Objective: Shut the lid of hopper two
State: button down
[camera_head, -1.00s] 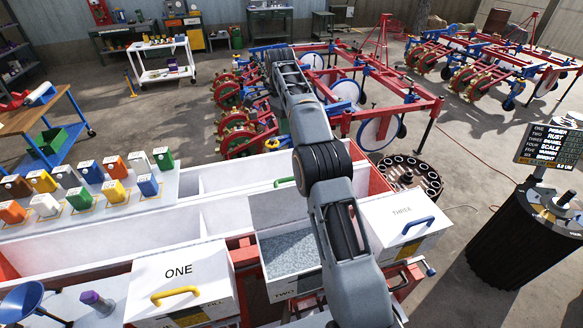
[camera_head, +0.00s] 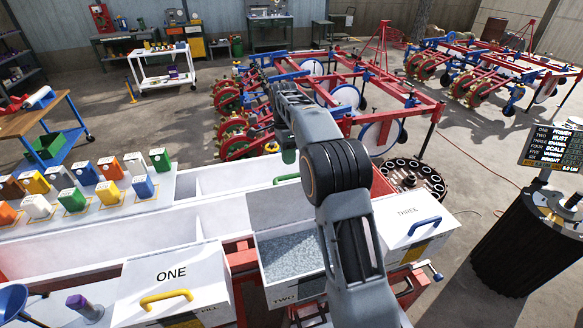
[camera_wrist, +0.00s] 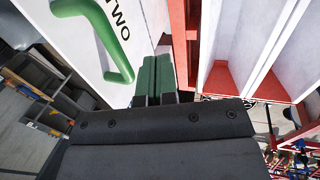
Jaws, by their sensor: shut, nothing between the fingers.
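Hopper two (camera_head: 293,260) is open, with grey granules inside, between hoppers one and three. Its white lid (camera_head: 285,212) stands raised at the back, inner face toward the head camera. The lid's green handle (camera_head: 287,178) shows just past its top edge. In the wrist view the lid's outer face (camera_wrist: 70,45) reads "TWO", and the handle (camera_wrist: 108,45) is at the upper left. My gripper (camera_wrist: 153,80) has its green fingers together and empty, right of the handle and apart from it. In the head view my gripper (camera_head: 289,156) is behind the raised lid. My arm hides part of hopper two.
Hopper one (camera_head: 172,285) with a yellow handle and hopper three (camera_head: 412,225) with a blue handle are shut on either side. A long white trough (camera_head: 240,210) and a red frame (camera_head: 382,185) lie behind. Several coloured bottles (camera_head: 110,168) stand at left.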

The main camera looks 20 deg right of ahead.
jog(key=shift+s+f, duration=0.15)
jog(key=shift+s, duration=0.7)
jog(key=shift+s+f, duration=0.15)
jog(key=shift+s, duration=0.65)
